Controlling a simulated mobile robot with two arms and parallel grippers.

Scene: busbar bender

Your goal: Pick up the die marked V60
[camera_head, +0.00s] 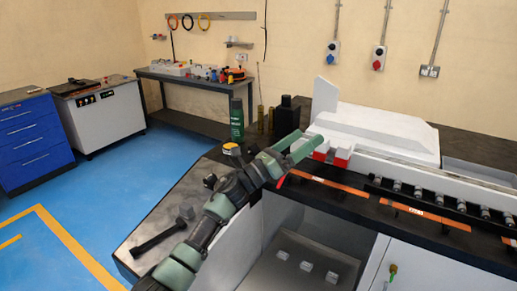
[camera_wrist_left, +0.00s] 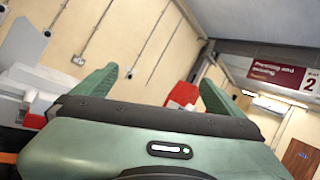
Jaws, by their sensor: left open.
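My left gripper (camera_head: 306,142) reaches over the bench corner beside the white machine; its green fingers are spread and empty. Red and white blocks (camera_head: 341,157) sit at the machine's front, close behind the fingers. Several small grey metal blocks (camera_head: 307,266) lie in the open bay under the bench. No V60 marking is readable, so I cannot tell which piece is that die. My right gripper is not in view.
A green bottle (camera_head: 237,120) and dark container (camera_head: 287,117) stand behind the gripper. A roller rail (camera_head: 440,201) runs right along the bench. A dark long-handled tool (camera_head: 160,236) lies at the front left. Blue floor on the left is open.

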